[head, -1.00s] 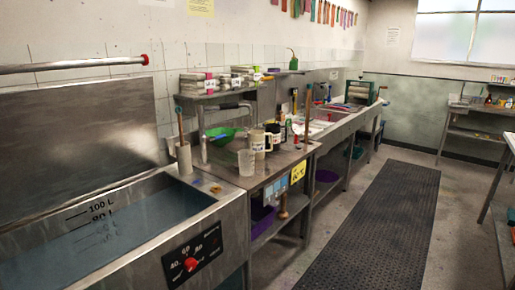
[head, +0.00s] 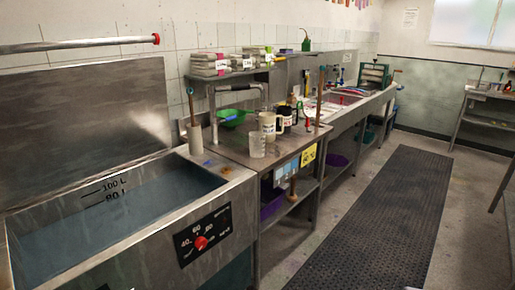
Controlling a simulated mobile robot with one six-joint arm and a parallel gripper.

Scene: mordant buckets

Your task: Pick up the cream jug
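The cream jug (head: 268,126) stands upright on the steel bench (head: 228,150), with its handle toward the right and a dark label on its side. A clear beaker (head: 257,144) stands just in front of it and to the left, and overlaps its lower edge. A dark jug (head: 286,118) with a pale label stands close behind it on the right. My gripper is not in the head view.
A steel water tank (head: 235,186) fills the left foreground. A green bowl (head: 230,117) sits behind the jugs, under a shelf (head: 230,76) holding several stacked boxes. A dark floor mat (head: 385,215) runs along a clear aisle at right.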

